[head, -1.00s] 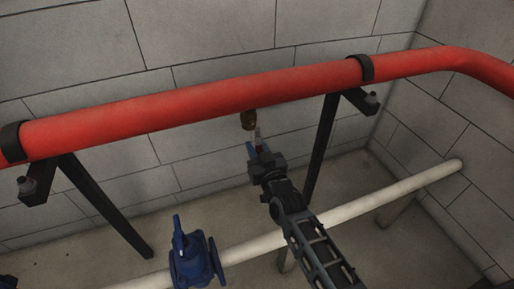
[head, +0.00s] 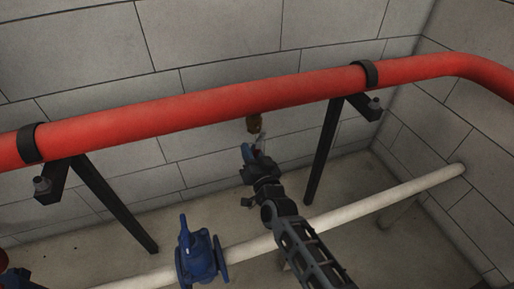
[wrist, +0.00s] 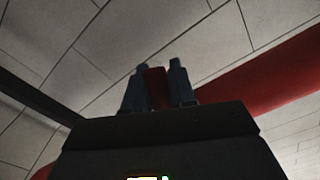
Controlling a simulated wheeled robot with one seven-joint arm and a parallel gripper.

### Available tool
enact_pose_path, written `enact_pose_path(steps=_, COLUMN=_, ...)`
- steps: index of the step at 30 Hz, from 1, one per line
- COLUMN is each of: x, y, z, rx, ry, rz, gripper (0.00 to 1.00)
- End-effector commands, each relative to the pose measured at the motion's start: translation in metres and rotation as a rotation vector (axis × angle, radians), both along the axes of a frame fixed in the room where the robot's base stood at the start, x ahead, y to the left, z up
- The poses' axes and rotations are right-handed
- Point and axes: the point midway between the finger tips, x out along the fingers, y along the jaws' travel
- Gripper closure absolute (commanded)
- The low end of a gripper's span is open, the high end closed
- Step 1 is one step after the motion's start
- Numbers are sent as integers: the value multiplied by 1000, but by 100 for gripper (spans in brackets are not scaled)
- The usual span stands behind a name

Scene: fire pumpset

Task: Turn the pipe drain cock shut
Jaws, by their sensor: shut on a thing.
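The drain cock (head: 254,123) is a small brass fitting under the red pipe (head: 200,107) in the head view. My gripper (head: 250,152) is just below the brass body. In the wrist view, my gripper's two blue-grey fingers (wrist: 158,88) are shut on the cock's red handle (wrist: 155,88), which sits between them. The brass body does not show in the wrist view, and most of the handle is hidden by the fingers in the head view.
Black brackets (head: 322,150) hold the pipe at left and right, with a block wall behind. A white pipe (head: 380,200) runs low along the floor. A blue valve (head: 198,255) stands at the lower left of my arm.

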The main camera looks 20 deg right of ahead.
Motion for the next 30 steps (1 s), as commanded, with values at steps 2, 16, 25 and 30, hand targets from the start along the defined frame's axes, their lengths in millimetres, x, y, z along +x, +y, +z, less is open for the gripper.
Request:
enact_pose_path(steps=2, x=0, y=3, z=5, rx=76, ry=0, rz=-2, gripper=100)
enact_pose_path(steps=16, x=0, y=25, z=26, rx=522, ry=-1, rz=-2, gripper=100)
enact_pose_path(steps=25, x=0, y=32, z=43, rx=796, ry=-4, rz=-3, gripper=100)
enact_pose_path(steps=30, x=0, y=34, z=51, rx=922, ry=-4, rz=-3, gripper=100)
